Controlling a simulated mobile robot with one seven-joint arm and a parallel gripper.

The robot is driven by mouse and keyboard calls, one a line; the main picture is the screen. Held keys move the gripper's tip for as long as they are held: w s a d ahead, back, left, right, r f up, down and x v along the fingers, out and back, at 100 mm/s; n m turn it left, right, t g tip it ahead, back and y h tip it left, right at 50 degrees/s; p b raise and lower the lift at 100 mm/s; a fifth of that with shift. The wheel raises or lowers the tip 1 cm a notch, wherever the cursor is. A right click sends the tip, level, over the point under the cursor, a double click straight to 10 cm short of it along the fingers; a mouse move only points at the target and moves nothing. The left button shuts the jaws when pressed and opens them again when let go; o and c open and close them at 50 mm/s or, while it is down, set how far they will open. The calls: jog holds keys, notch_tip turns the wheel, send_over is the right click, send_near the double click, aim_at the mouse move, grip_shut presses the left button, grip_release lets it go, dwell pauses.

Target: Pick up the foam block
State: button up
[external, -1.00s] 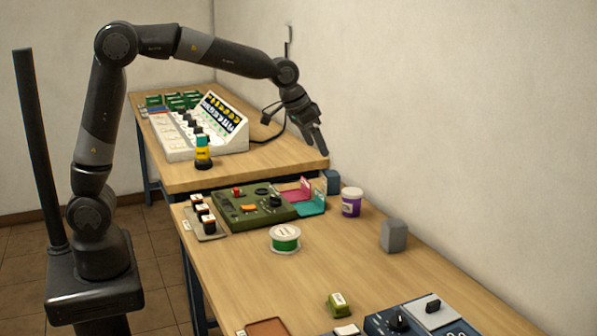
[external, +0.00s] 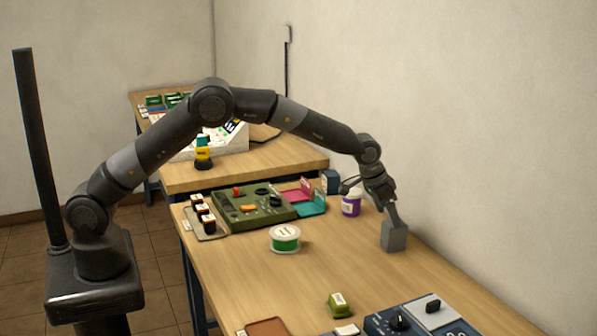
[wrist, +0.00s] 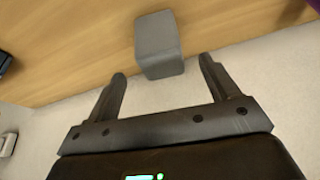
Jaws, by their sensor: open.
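The foam block (external: 394,238) is a grey, upright block near the wall side of the front table. In the wrist view the foam block (wrist: 158,45) lies just beyond the fingertips, roughly midway between them. My gripper (external: 392,216) is above the block in the external view, its fingers pointing down and overlapping the block's top edge. In the wrist view my gripper (wrist: 162,68) has its two fingers spread wide with nothing held between them. Whether the fingers touch the block cannot be told.
A purple jar (external: 351,205) and a dark blue box (external: 330,182) stand behind the block. A green spool (external: 285,239) is to its left. A blue device (external: 420,318) lies in front. The wall is close on the right. Table around the block is clear.

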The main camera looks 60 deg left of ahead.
aim_at(394, 232)
jog(key=x, duration=0.8)
jog(key=c, duration=1.1)
